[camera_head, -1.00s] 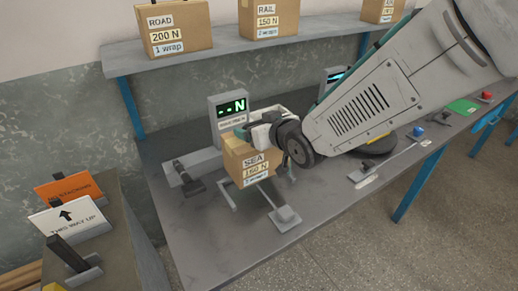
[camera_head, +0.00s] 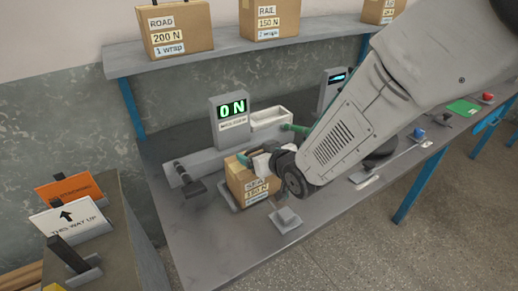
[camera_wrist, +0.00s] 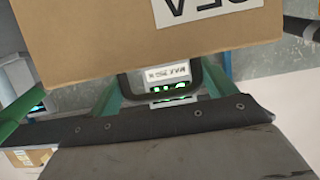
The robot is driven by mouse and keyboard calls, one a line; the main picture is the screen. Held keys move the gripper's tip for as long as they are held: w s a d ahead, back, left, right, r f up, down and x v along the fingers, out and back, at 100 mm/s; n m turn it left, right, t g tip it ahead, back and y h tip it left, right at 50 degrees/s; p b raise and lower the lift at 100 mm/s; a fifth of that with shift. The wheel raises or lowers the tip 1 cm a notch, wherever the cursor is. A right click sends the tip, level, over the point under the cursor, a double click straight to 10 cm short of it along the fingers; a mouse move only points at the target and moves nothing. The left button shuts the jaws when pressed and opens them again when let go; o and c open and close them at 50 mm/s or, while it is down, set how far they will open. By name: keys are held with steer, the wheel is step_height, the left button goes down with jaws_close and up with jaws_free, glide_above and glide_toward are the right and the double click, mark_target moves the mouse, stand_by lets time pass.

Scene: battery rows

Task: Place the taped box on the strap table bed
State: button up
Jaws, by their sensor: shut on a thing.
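The taped box (camera_head: 250,190) is brown cardboard with labels reading SEA and 160 N. My gripper (camera_head: 256,160) is shut on its upper part from above and behind. The box is upright over the strap table bed (camera_head: 226,196), low down at its surface; whether it bears its full weight there I cannot tell. The gauge (camera_head: 231,114) behind the bed reads 0 N. In the wrist view the box (camera_wrist: 150,45) fills the top, with green fingers at both sides. My arm hides part of the bench to the right of the box.
A clamp-like black part (camera_head: 187,178) stands left of the box and a grey pad (camera_head: 285,219) in front. A white tray (camera_head: 270,118) is behind. The shelf (camera_head: 240,47) holds ROAD and RAIL boxes. Sign cards (camera_head: 70,219) stand at lower left.

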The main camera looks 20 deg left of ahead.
steer(key=shift+w, duration=0.1)
steer(key=o, duration=1.9)
steer(key=shift+f, duration=0.1)
steer(key=shift+o, duration=0.2)
steer(key=shift+s+d+r, duration=0.1)
steer(key=shift+s+r, duration=0.1)
steer(key=v, duration=1.1)
steer(key=shift+s+d+r, duration=0.15)
steer(key=shift+s+d, duration=0.05)
steer(key=shift+d, duration=0.05)
